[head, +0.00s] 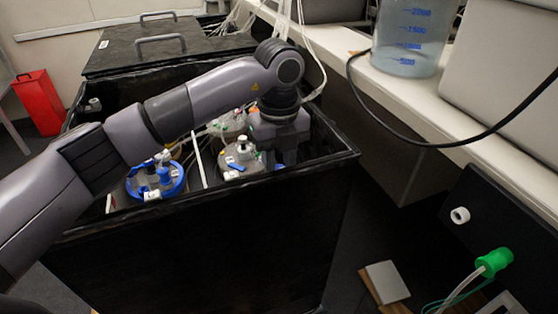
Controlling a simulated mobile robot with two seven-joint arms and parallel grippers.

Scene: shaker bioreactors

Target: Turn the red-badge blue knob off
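My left arm comes in from the left and reaches over the open black box (190,265). Its gripper (283,156) points down just inside the box's right end, beside a vessel lid with a white cap (240,156). The fingers are dark against the box, and I cannot see whether they are apart or what they touch. A vessel with a blue ring and blue fittings (165,178) sits further left in the box. I cannot make out a blue knob with a red badge; the arm hides part of the box. My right gripper is not in view.
The box's lid with metal handles (160,42) lies at the back. A red bin (40,100) stands at the left. A green cap (495,261) is at the lower right.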

